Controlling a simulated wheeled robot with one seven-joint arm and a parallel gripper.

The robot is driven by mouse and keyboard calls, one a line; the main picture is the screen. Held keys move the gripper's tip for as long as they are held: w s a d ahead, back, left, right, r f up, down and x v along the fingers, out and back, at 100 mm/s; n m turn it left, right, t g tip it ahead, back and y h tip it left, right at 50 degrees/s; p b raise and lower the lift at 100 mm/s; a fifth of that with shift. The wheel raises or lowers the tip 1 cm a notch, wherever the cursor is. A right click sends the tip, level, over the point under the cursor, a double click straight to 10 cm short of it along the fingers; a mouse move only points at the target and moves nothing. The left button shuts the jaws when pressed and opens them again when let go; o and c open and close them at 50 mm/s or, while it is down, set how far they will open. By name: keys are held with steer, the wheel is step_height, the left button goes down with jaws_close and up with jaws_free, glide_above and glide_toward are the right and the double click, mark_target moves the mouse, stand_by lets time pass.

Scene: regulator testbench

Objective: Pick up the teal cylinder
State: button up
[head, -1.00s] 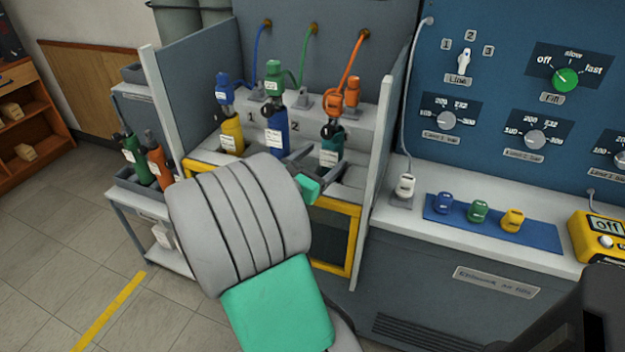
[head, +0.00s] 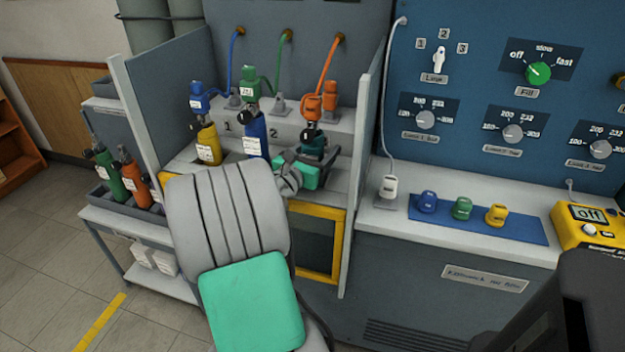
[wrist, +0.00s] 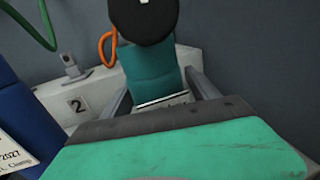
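The teal cylinder (head: 313,147) stands in the right part of the filling bay, below an orange connector (head: 311,108). Its lower part is hidden behind my gripper (head: 312,160). In the wrist view the teal cylinder (wrist: 153,72) is between my two grey fingers, one at each side. A black knob (wrist: 143,18) covers its top, and a white label shows low on its face. The fingers look spread; I cannot tell whether they touch the cylinder.
A blue cylinder (head: 254,136) stands just left, also at the wrist view's left edge (wrist: 25,120). A yellow cylinder (head: 208,144) stands farther left. The bay has side walls (head: 364,130) and a yellow front frame (head: 342,235). Orange and green hoses hang behind.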

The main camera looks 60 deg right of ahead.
jaws_close()
step_height(320, 180, up, 18)
steer(key=p, duration=0.5)
steer(key=shift+r+p, duration=0.2)
steer(key=shift+p, duration=0.2)
stand_by(0.3)
